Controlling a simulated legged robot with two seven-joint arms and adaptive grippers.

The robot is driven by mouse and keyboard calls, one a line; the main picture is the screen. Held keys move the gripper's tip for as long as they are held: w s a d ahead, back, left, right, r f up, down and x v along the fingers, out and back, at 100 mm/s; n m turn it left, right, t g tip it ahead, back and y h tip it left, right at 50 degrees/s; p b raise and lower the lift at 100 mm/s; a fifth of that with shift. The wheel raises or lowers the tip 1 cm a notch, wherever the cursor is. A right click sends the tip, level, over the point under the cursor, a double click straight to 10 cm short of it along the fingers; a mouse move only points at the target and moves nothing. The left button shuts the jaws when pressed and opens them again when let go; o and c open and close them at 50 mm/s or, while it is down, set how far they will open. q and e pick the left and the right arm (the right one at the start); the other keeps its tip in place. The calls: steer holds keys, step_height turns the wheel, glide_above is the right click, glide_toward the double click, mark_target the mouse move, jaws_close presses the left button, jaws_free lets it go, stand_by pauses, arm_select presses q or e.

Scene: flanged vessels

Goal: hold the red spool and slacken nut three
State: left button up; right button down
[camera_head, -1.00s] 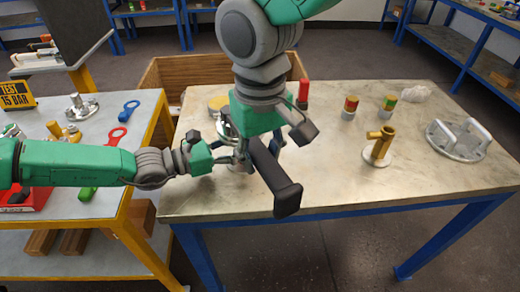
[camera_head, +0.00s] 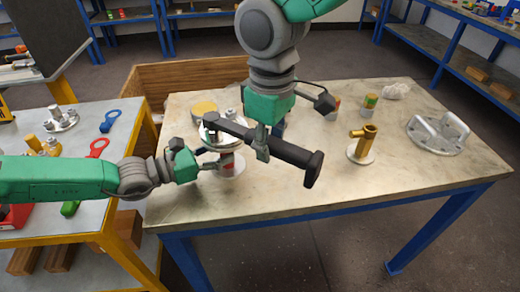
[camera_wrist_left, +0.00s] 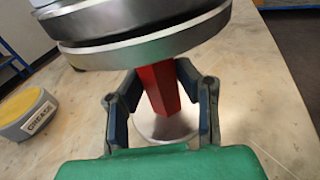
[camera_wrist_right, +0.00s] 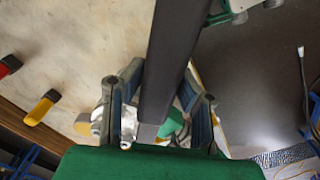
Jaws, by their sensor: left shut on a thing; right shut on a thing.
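The red spool (camera_head: 230,162) stands upright on the table, with round grey flanges above a red neck. My left gripper (camera_head: 200,162) is shut on its neck; in the left wrist view the red neck (camera_wrist_left: 163,88) sits between the fingers (camera_wrist_left: 160,95). My right gripper (camera_head: 264,143) is shut on the shaft of a long black tool (camera_head: 292,155); the tool also shows in the right wrist view (camera_wrist_right: 172,65). The tool's left end is over or beside the upper flange (camera_head: 208,133). Studs or nuts (camera_head: 231,113) show on the flange, but I cannot tell which is nut three.
A brass fitting (camera_head: 363,143) and a grey flange with two handles (camera_head: 440,134) stand to the right. A yellow-topped grease tin (camera_wrist_left: 27,108) is behind the spool. A side table (camera_head: 100,124) with blue and red ring tools is at left. The table's front right is clear.

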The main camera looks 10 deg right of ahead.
steer(key=shift+r, duration=2.55)
arm_select(q)
steer(key=o, duration=1.1)
steer(key=v, duration=1.1)
steer(key=shift+w, duration=0.1)
arm_select(e)
steer(key=shift+a, duration=0.1)
arm_select(q)
steer(key=shift+s+a, duration=0.2)
steer(key=shift+a, duration=0.3)
steer(key=shift+s+f, duration=0.1)
